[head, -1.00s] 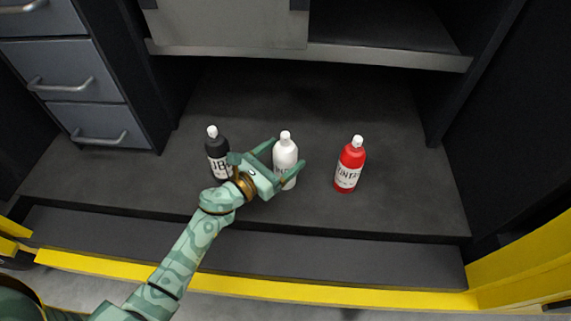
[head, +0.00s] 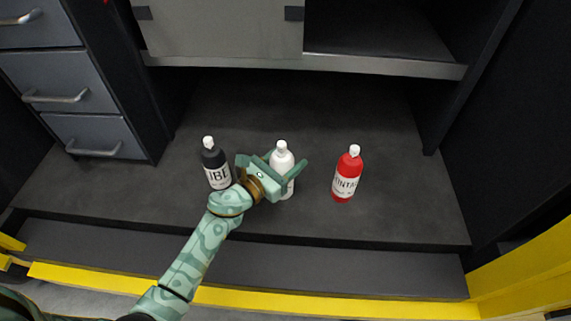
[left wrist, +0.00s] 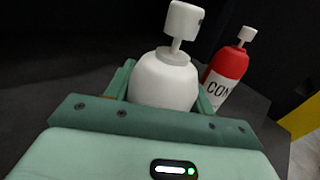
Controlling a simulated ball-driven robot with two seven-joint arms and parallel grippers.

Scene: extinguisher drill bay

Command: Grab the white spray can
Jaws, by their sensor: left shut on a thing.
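The white spray can (head: 281,158) stands upright on the dark shelf floor, between a black bottle and a red bottle. My left gripper (head: 285,172) is shut around its body from the front left, hiding part of its label. In the left wrist view the white can (left wrist: 165,80) sits between the two green fingers (left wrist: 163,92), its nozzle above them. My right gripper shows in neither view.
The black bottle (head: 214,165) stands close left of my gripper. The red bottle (head: 346,175) stands to the right with a gap. A shelf edge (head: 380,67) crosses above and behind; grey drawers (head: 85,90) stand left. A yellow edge (head: 300,302) runs along the front.

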